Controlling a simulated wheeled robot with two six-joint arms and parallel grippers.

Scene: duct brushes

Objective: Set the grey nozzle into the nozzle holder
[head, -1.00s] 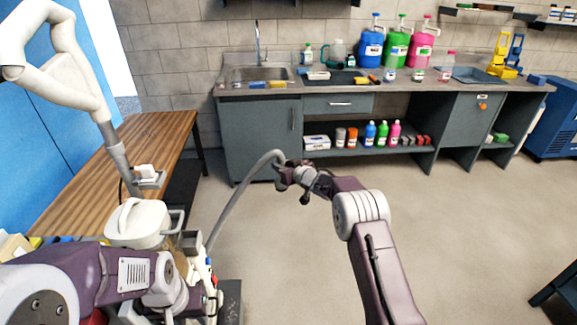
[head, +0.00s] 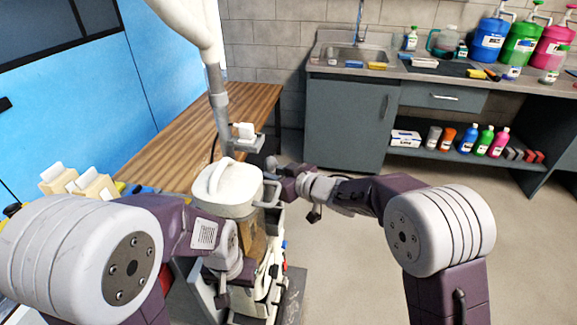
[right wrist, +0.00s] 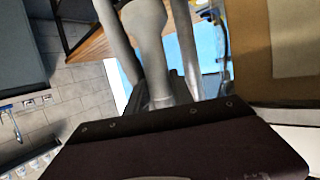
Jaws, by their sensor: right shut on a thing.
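My right gripper (head: 280,172) is shut at the rear of the white-lidded machine (head: 232,188), just right of its lid. I take the thing in it to be the grey nozzle, seen as pale grey tubular shapes (right wrist: 148,30) beyond the gripper body in the right wrist view. In the head view the nozzle is mostly hidden. A small grey bracket (head: 245,146) with a white block sits beyond the lid; I cannot tell whether it is the nozzle holder. My left gripper (head: 237,268) is low beside the machine; its fingers are not clear.
A thick white arm with a grey pipe (head: 218,95) hangs over the wooden bench (head: 165,140), close to my right gripper. A grey sink counter (head: 345,120) with bottles stands at the back. The floor on the right is clear.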

